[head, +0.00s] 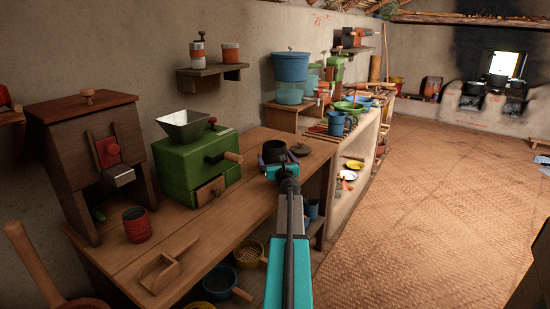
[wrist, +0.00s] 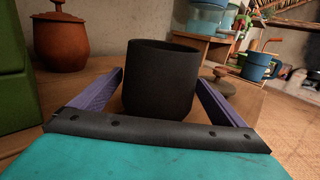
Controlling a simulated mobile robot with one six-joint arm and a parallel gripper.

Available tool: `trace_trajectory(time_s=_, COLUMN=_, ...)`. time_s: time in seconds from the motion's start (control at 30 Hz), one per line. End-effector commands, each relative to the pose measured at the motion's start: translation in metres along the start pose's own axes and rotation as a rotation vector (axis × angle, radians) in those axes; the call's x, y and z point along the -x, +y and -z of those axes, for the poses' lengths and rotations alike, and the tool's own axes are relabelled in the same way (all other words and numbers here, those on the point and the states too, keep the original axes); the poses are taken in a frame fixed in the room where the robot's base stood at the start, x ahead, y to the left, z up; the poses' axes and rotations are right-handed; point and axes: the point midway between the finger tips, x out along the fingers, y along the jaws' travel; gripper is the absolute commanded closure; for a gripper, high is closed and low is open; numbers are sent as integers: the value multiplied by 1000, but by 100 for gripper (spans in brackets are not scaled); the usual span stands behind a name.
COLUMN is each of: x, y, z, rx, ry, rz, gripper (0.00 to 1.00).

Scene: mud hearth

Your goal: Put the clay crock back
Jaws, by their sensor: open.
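A dark, open-topped round crock (head: 274,151) stands upright on the wooden counter (head: 215,237), right of the green grinder. In the wrist view the same crock (wrist: 160,80) stands between the purple fingers of my gripper (wrist: 159,82). My gripper (head: 278,160) is open around it, with gaps visible beside the crock. The crock's lower front is hidden by the gripper body. A flat knobbed lid (head: 299,148) lies on the counter just behind it and also shows in the wrist view (wrist: 222,84). A red-brown lidded pot (wrist: 60,42) stands behind, left of the crock.
The green grinder (head: 197,165) stands close on the left. A blue water container (head: 290,77) and a blue mug (head: 337,123) stand farther back. The woven floor (head: 440,200) at right is mostly clear.

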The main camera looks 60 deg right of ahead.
Motion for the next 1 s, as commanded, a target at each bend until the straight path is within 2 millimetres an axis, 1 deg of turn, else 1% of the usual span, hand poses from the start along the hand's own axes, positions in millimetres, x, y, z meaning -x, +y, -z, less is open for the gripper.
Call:
trace_trajectory(time_s=0.03, x=7, y=0, z=0, rx=0, ry=0, rz=0, gripper=6)
trace_trajectory(time_s=0.1, x=14, y=0, z=0, rx=0, ry=0, rz=0, gripper=6)
trace_trajectory(time_s=1.0, x=96, y=1, z=0, rx=0, ry=0, rz=-1, gripper=6)
